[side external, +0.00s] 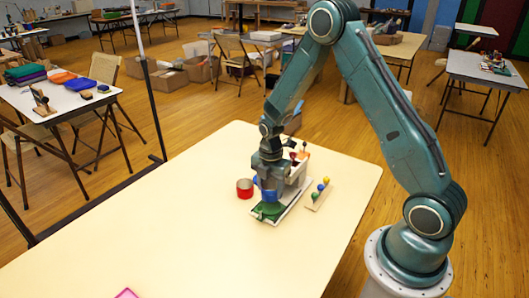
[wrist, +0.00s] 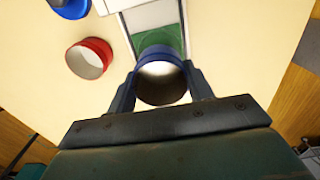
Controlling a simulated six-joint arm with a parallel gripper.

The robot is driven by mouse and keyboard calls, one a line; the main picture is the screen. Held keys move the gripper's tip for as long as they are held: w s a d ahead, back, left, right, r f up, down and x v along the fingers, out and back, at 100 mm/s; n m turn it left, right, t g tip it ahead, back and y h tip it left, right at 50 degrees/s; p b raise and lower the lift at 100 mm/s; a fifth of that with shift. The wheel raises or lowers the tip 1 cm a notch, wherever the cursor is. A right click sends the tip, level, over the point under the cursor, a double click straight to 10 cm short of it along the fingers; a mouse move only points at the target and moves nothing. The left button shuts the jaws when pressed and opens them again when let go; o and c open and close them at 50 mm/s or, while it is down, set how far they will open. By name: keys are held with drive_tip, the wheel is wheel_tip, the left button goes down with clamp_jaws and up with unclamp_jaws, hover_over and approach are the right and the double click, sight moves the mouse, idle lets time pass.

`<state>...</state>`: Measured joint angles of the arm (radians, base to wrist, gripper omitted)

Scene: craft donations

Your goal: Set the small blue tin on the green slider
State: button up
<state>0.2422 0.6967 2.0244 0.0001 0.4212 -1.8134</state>
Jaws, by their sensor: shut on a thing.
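My gripper (side external: 268,184) is shut on a blue tin (wrist: 160,53), an open cup with a dark inside in the wrist view. The held tin also shows in the side view (side external: 269,196). The green slider (side external: 267,211) lies in a pale track, directly under or just in front of the tin. In the wrist view the slider (wrist: 173,39) shows beyond the tin's far edge, and the tin hides part of it. I cannot tell whether the tin touches the slider. A second blue tin (wrist: 70,8) is cut off at the wrist view's top edge.
A red tin (side external: 245,188) stands just left of the track; it also shows in the wrist view (wrist: 90,58). The white device (side external: 297,178) stands behind the slider. A small rack with coloured balls (side external: 319,191) lies to the right. The table's left and front are mostly clear.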

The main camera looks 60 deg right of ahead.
sight(270, 197)
drive_tip(key=shift+f, duration=1.8)
drive_tip(key=shift+f, duration=0.65)
idle(0.4)
drive_tip(key=o, duration=0.7)
drive_tip(key=shift+r, duration=0.2)
drive_tip(key=shift+r, duration=5.35)
